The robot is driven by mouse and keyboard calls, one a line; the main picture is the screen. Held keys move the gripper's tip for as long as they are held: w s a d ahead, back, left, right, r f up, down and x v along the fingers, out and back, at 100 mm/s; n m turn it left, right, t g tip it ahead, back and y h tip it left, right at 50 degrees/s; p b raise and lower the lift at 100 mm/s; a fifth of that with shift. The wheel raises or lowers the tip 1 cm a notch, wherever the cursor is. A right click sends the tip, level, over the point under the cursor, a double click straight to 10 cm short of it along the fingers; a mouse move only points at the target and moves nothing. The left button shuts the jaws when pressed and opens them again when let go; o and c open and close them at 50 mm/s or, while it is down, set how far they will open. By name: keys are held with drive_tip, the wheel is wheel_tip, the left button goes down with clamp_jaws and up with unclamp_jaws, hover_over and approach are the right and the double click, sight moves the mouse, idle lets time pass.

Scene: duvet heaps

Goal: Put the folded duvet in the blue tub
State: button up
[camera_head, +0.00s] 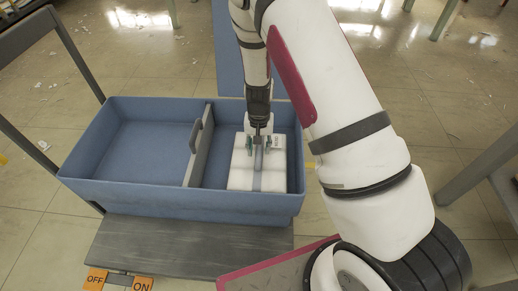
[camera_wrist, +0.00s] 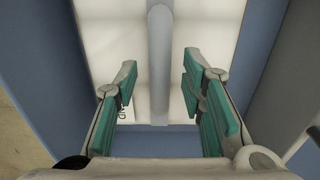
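The blue tub (camera_head: 130,190) has two compartments split by a grey divider (camera_head: 197,160) with a handle. The folded duvet, a white block (camera_head: 241,172) with a grey band, lies in the right compartment. It also fills the middle of the wrist view (camera_wrist: 215,30). My gripper (camera_head: 263,143) points down over the duvet in that compartment. In the wrist view my gripper (camera_wrist: 158,105) is open, with its green-padded fingers on either side of the grey band (camera_wrist: 159,55) and apart from it. Whether the fingertips touch the duvet's top is not clear.
The left compartment is empty. The tub stands on a grey platform (camera_head: 185,245) with a dark frame rail (camera_head: 75,55) at the left. OFF and ON labels (camera_head: 142,284) are at its front. Grey furniture (camera_head: 480,170) stands at the right. The tiled floor has small scraps.

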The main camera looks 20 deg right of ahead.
drive_tip(key=s+a+r+y+p, duration=0.1)
drive_tip(key=s+r+p, duration=0.1)
drive_tip(key=r, duration=0.9)
drive_tip(key=s+a+r+p, duration=0.1)
drive_tip(key=s+r, duration=0.1)
drive_tip(key=r, duration=0.8)
drive_tip(key=s+r+n+y, duration=0.1)
drive_tip(key=s+r+n, duration=0.1)
drive_tip(key=s+r, duration=0.85)
drive_tip(key=s+d+r+n+h, duration=0.1)
drive_tip(key=s+r, duration=0.3)
drive_tip(key=s, duration=0.7)
drive_tip(key=s+d+r+n+h, duration=0.1)
drive_tip(key=s+r, duration=0.3)
drive_tip(key=s, duration=0.6)
drive_tip(key=shift+s+d+r+t, duration=0.2)
drive_tip(key=shift+s+d+t, duration=0.15)
drive_tip(key=shift+d, duration=0.25)
